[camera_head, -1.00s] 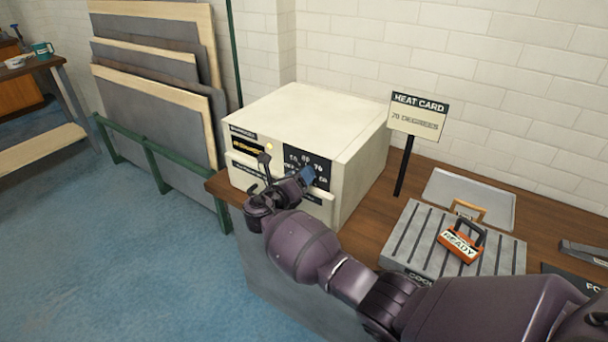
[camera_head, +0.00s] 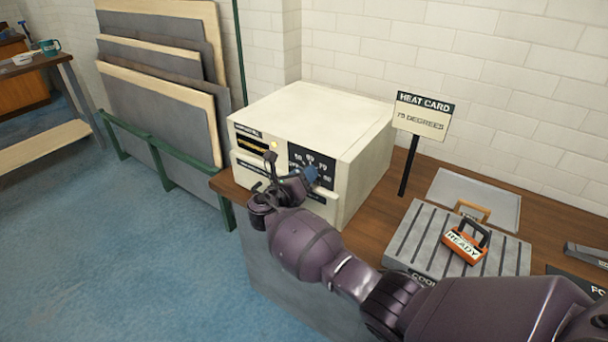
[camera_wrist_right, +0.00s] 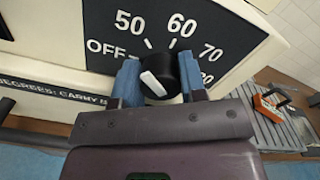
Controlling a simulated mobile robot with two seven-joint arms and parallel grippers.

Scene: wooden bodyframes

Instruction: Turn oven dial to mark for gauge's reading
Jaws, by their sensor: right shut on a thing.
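The white oven (camera_head: 320,115) stands on the wooden bench, with a black dial panel (camera_head: 298,154) on its front. In the right wrist view the black dial (camera_wrist_right: 168,66) has a white pointer strip slanting toward the OFF side. Marks OFF, 50, 60, 70 and 80 curve around it; 80 is partly hidden by a finger. My right gripper (camera_wrist_right: 160,80) is shut on the dial, a blue fingertip on each side; it also shows at the oven front in the head view (camera_head: 309,177). My left gripper is out of view.
Right of the oven, a grey ribbed rack (camera_head: 425,240) holds an orange READY tag (camera_head: 465,244). A grey tray (camera_head: 480,198) lies behind it. Boards (camera_head: 165,120) lean in a green rack at left. The blue floor (camera_head: 130,270) is clear.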

